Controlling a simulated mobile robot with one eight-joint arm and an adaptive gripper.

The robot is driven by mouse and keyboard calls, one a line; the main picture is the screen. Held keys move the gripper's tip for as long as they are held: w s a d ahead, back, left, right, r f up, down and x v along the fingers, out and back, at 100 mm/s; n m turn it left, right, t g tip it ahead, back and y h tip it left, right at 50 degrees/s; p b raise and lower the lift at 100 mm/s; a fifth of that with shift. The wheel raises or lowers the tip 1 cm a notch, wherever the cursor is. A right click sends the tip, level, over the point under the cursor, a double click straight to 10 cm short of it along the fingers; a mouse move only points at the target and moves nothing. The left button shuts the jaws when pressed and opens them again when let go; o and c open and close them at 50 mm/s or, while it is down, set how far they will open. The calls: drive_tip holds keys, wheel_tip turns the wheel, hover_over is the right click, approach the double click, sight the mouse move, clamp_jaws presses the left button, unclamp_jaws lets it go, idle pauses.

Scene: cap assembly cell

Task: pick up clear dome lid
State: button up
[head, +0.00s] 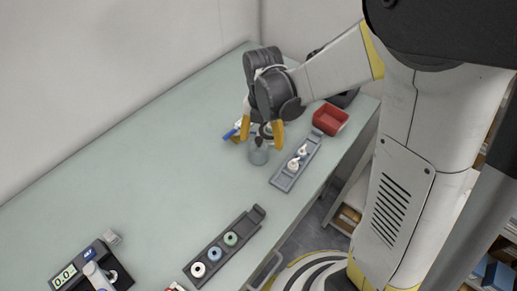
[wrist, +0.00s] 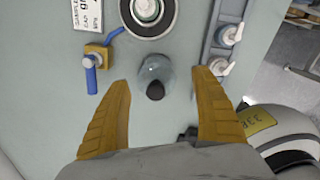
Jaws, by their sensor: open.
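The clear dome lid (head: 259,155) stands on the pale green bench, a see-through dome with a dark knob. In the wrist view the dome (wrist: 156,70) lies between and just beyond the fingertips, with its black knob (wrist: 155,90) towards me. My gripper (head: 263,132) is open over the bench, its yellow fingers apart, close above the lid. In the wrist view my gripper (wrist: 160,85) holds nothing, and there is a gap on both sides of the dome.
A grey rack (head: 285,182) with white-topped parts lies right of the lid. A red bin (head: 330,119) is behind it. A brass block with a blue lever (wrist: 96,60) and a round dark-rimmed part (wrist: 149,12) are close by. Another rack (head: 214,258) holds colored rings. The bench's left middle is clear.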

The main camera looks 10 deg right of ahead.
sight(259, 146)
drive_tip(key=f+b, duration=0.1)
drive_tip(key=f, duration=0.1)
drive_tip(key=a+f+b, duration=0.1)
drive_tip(key=f, duration=0.1)
drive_tip(key=shift+f, duration=0.45)
drive_tip(key=shift+s, duration=0.1)
drive_tip(key=c, duration=1.2)
drive_tip(key=shift+r, duration=0.1)
